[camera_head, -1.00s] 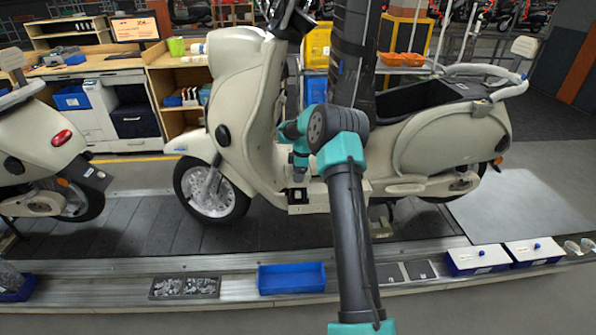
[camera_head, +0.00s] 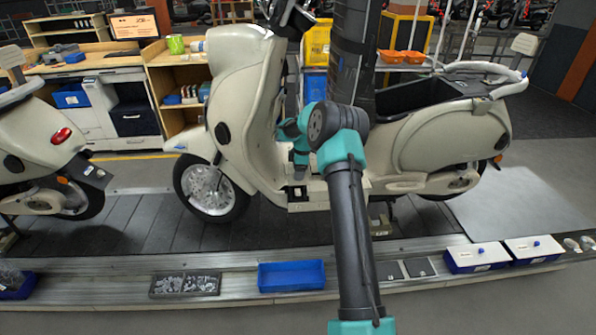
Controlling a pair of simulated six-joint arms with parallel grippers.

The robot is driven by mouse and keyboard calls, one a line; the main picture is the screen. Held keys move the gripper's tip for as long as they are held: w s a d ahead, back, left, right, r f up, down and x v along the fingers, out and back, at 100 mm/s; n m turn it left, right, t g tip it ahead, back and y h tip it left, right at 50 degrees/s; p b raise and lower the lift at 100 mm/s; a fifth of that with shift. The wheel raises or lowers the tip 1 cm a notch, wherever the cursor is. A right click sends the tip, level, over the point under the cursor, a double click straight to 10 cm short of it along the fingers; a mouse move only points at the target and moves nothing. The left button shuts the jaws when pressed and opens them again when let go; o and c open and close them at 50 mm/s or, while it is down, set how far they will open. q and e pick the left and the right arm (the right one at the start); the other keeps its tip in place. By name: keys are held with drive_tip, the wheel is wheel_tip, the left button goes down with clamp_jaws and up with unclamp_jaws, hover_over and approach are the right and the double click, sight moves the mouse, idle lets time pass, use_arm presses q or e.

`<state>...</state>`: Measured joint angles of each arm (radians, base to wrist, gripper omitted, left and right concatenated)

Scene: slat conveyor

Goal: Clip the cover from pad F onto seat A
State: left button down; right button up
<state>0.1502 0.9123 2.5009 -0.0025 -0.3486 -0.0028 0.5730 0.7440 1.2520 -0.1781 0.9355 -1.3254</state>
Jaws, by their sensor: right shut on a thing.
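My right gripper (camera_head: 299,178) is low at the front of the cream scooter's (camera_head: 236,120) footboard, behind the leg shield, pointing down. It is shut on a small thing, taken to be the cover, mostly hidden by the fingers. A small black part (camera_head: 297,193) shows right below the fingertips on the footboard's side; I cannot tell whether it is the cover or seat A, or whether they touch. Two dark square pads (camera_head: 420,266) lie on the front ledge, partly behind my right arm; their letters cannot be read. My left gripper is not in view.
The front ledge holds a parts tray (camera_head: 185,285), an empty blue tray (camera_head: 291,276) and white boxes with blue knobs (camera_head: 478,256). Another scooter (camera_head: 45,150) stands at the left. A dark column (camera_head: 352,55) rises behind the footboard.

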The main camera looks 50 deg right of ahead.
sight(297, 190)
drive_tip(key=shift+f, duration=0.2)
drive_tip(key=shift+f, duration=3.65)
drive_tip(key=shift+f, duration=0.55)
idle(0.3)
drive_tip(key=o, duration=1)
drive_tip(key=shift+o, duration=0.2)
drive_tip(key=shift+r, duration=0.1)
drive_tip(key=shift+d+r, duration=0.15)
drive_tip(key=shift+r, duration=0.3)
drive_tip(key=r, duration=0.5)
drive_tip(key=s+d+r, duration=0.1)
drive_tip(key=r, duration=0.4)
drive_tip(key=s+r, duration=0.1)
drive_tip(key=r, duration=0.5)
drive_tip(key=shift+d+r, duration=0.1)
drive_tip(key=shift+d, duration=0.15)
